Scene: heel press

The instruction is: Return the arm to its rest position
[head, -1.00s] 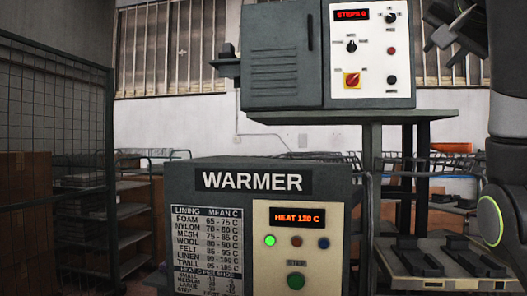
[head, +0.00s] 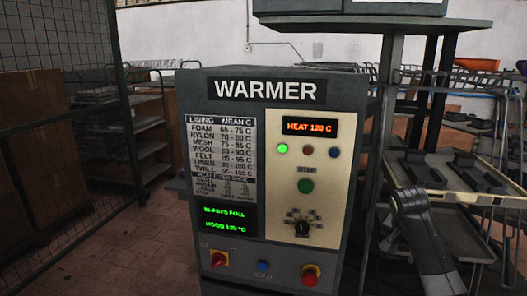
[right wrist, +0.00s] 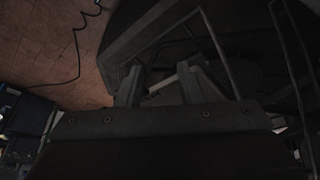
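My right arm (head: 425,245) shows at the lower right of the head view, in front of the shelf stand beside the warmer. Its gripper is hard to make out there. In the right wrist view my right gripper (right wrist: 160,76) has its two fingers apart, with nothing clearly held between them. The background behind the fingers is dark, with thin bars and a rounded dark shape. My left gripper is in neither view.
The grey warmer (head: 356,105) stands in the middle, its display reading HEAT 120 C and a green lamp lit. A stand with trays (head: 460,180) is close on the right. A mesh fence (head: 95,50) and cartons (head: 40,130) are left. Floor (head: 150,245) is clear front left.

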